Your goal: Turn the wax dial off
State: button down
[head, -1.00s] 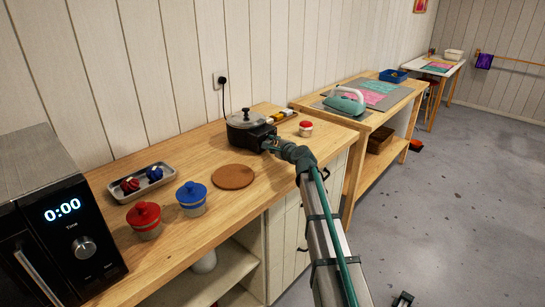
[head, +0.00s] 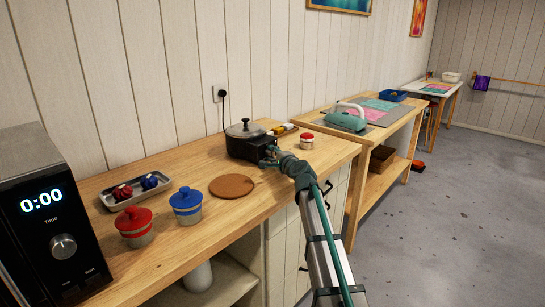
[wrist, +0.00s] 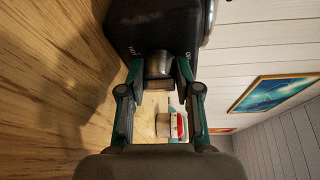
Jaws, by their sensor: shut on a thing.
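My gripper (head: 270,157) is at the front of the heater. In the wrist view my gripper (wrist: 160,76) has its fingers on both sides of the dial, shut on it. The dial is hidden by my gripper in the head view.
A round cork mat (head: 231,186), red jar (head: 135,226), blue jar (head: 187,206) and tray (head: 136,190) stand left of the heater. A black appliance (head: 48,225) reading 0:00 is at far left.

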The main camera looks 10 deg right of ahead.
jog(key=c, duration=0.8)
grip_release()
jog(key=shift+s, duration=0.1)
jog(key=v, duration=1.1)
jog(key=shift+s+d, duration=0.1)
jog(key=shift+s, duration=0.3)
